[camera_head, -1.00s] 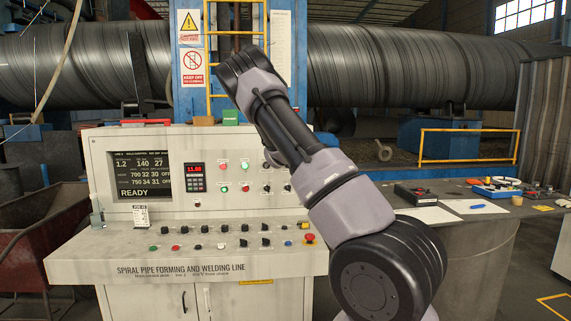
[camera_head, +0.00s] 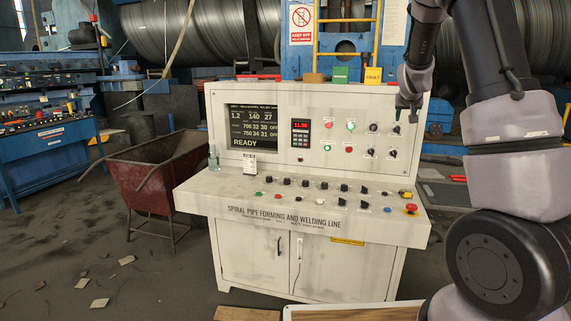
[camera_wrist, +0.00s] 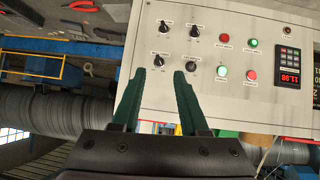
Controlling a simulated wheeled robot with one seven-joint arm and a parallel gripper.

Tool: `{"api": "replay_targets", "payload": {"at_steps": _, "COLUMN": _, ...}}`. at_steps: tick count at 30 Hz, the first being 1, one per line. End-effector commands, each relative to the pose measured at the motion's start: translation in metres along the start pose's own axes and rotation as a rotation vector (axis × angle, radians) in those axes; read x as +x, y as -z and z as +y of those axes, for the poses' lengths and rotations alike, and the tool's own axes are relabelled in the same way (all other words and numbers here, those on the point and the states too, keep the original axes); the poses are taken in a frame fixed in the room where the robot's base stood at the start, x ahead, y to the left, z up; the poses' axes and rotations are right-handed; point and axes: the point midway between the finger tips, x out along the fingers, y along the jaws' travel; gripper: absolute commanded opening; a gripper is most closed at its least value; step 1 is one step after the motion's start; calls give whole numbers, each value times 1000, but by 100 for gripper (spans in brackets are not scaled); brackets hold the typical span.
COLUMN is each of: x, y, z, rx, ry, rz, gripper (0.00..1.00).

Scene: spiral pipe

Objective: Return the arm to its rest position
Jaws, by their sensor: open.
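The control console (camera_head: 310,212) is pale, with a screen reading READY (camera_head: 252,127).
A red cart (camera_head: 155,178) stands left of the console, and a blue bench (camera_head: 50,140) with tools is at the far left. Green and yellow boxes (camera_head: 372,76) sit on the console top. A large steel pipe (camera_head: 190,45) runs behind. Debris lies on the left floor.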

Motion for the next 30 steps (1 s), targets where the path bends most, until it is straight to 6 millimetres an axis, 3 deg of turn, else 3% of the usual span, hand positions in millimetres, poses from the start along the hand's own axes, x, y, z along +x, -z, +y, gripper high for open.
{"api": "replay_targets", "payload": {"at_steps": 1, "x": -27, "y": -1, "z": 0, "rx": 51, "ry": 38, "rz": -25, "gripper": 44}}
{"api": "replay_targets", "payload": {"at_steps": 11, "x": -195, "y": -45, "z": -21, "rx": 234, "ry": 260, "rz": -205, "gripper": 44}}
{"api": "replay_targets", "payload": {"at_steps": 18, "x": -316, "y": -105, "z": -30, "rx": 258, "ry": 361, "rz": -304, "gripper": 44}}
{"api": "replay_targets", "payload": {"at_steps": 24, "x": -384, "y": -162, "z": -31, "rx": 242, "ry": 378, "rz": -363, "gripper": 44}}
{"api": "replay_targets", "payload": {"at_steps": 30, "x": -410, "y": -192, "z": -30, "rx": 233, "ry": 370, "rz": -389, "gripper": 44}}
